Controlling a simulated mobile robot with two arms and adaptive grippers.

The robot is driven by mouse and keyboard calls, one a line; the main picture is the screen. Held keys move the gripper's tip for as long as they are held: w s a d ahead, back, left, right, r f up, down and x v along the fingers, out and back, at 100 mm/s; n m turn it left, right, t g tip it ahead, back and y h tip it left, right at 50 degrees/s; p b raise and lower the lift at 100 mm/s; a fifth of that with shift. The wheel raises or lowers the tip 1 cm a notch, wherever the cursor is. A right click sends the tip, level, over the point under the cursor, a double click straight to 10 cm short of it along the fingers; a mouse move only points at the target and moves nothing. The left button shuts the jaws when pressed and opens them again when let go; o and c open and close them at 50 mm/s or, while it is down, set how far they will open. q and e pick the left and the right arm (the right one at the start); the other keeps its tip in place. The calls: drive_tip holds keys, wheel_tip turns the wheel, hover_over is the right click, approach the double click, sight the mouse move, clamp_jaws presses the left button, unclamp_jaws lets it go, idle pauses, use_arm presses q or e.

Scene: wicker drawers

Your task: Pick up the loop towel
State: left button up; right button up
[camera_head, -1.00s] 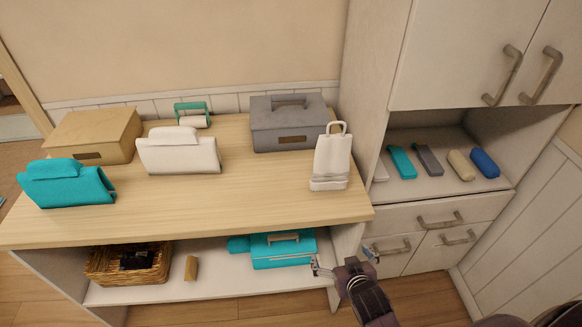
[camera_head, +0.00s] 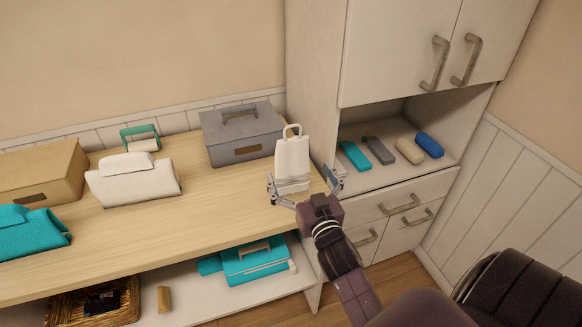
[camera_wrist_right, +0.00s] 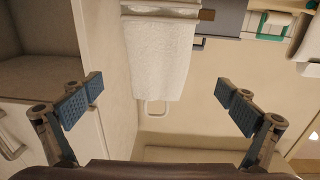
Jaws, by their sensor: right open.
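The loop towel (camera_head: 292,163) is white with a loop at its top. It stands upright near the right end of the wooden tabletop. In the right wrist view the towel (camera_wrist_right: 160,55) hangs between and beyond the two fingers, with its loop toward the picture's lower middle. My right gripper (camera_head: 305,184) is open, its fingers spread to either side of the towel's lower part in the head view. The wrist view shows the right gripper (camera_wrist_right: 155,103) empty, with no finger touching the towel. My left gripper is not in view.
A folded white towel (camera_head: 133,180), a tan box (camera_head: 40,172) and a teal towel (camera_head: 30,232) lie left. The cabinet (camera_head: 400,201) is close on the right. A teal case (camera_head: 255,262) sits on the lower shelf.

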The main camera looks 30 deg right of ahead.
sight(294, 159)
drive_tip(key=x, duration=0.2)
drive_tip(key=p+x, duration=0.1)
drive_tip(key=x, duration=0.1)
drive_tip(key=p+x, duration=0.1)
drive_tip(key=x, duration=0.1)
drive_tip(key=shift+w+d+r, duration=0.1)
drive_tip(key=shift+d+r, duration=0.1)
drive_tip(key=shift+r, duration=0.1)
drive_tip(key=shift+w+d+f, duration=0.1)
drive_tip(key=shift+w, duration=0.15)
drive_tip(key=shift+c, duration=0.3)
drive_tip(key=c, duration=1.3)
